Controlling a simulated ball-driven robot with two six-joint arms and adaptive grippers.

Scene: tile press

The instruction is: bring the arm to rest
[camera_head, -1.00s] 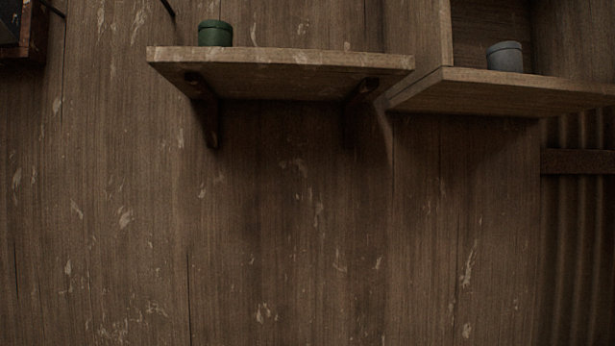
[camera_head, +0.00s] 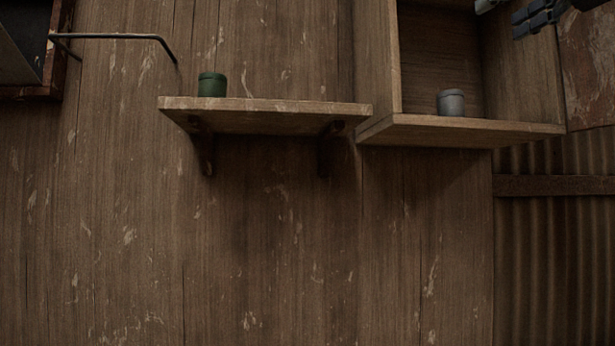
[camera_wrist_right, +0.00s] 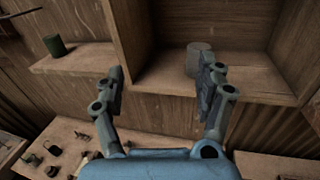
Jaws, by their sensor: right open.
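My right gripper (camera_head: 512,12) shows at the top right edge of the head view, only partly in frame. In the right wrist view it (camera_wrist_right: 162,92) is open, its two blue-grey fingers well apart with nothing between them. A grey lidded pot (camera_head: 451,103) stands upright in the open wooden cupboard. In the wrist view the pot (camera_wrist_right: 197,60) is behind the right-hand finger, which overlaps its edge; I cannot tell how far apart they are. A green lidded pot (camera_head: 212,85) stands upright on the wall shelf. My left gripper is in neither current view.
The wall shelf (camera_head: 262,104) and the open cupboard (camera_head: 460,125) jut from the plank wall. A dark bar (camera_head: 115,37) sticks out at the upper left. Below, in the wrist view, a table (camera_wrist_right: 75,128) holds several small objects. The wall under the shelf is clear.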

